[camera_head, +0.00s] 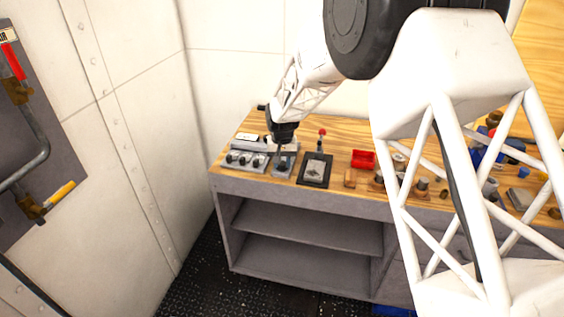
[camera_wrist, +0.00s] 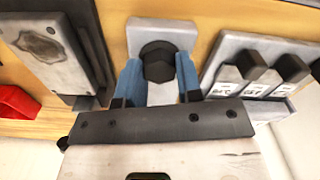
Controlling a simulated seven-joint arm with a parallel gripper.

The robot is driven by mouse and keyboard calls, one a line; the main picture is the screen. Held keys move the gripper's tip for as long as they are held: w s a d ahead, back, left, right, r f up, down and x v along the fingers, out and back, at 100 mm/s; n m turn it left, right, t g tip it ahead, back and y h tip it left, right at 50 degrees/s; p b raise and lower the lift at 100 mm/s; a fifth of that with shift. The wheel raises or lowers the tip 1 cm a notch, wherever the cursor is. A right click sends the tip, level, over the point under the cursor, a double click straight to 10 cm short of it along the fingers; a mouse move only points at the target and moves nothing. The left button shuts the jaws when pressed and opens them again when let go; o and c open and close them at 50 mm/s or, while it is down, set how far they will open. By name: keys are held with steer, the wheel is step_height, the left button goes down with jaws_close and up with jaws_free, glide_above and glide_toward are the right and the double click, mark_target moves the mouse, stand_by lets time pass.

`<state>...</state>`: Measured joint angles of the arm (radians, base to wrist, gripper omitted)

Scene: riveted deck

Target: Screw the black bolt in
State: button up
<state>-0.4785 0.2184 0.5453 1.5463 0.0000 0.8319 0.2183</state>
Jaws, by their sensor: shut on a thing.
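The black bolt (camera_wrist: 158,62) has a hexagonal head and stands at a pale grey block (camera_wrist: 160,34) in the wrist view. My gripper (camera_wrist: 158,75) has its two blue fingers on either side of the bolt head, shut on it. In the head view, my gripper (camera_head: 282,147) points down over the small block (camera_head: 284,171) on the bench. The bolt's shank is hidden under its head, so I cannot tell how deep it sits.
A grey rack (camera_wrist: 277,108) with several black-headed pieces stands close to the right of the block. A dark framed panel (camera_head: 315,169) is close to the left in the wrist view. A red bin (camera_head: 363,159) and assorted small parts stand farther along the wooden bench (camera_head: 337,161).

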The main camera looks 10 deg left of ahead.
mark_target(282, 163)
steer(key=shift+r, duration=0.1)
steer(key=o, duration=0.9)
steer(key=shift+o, duration=0.2)
steer(key=shift+r, duration=0.1)
steer(key=shift+r, duration=3.75)
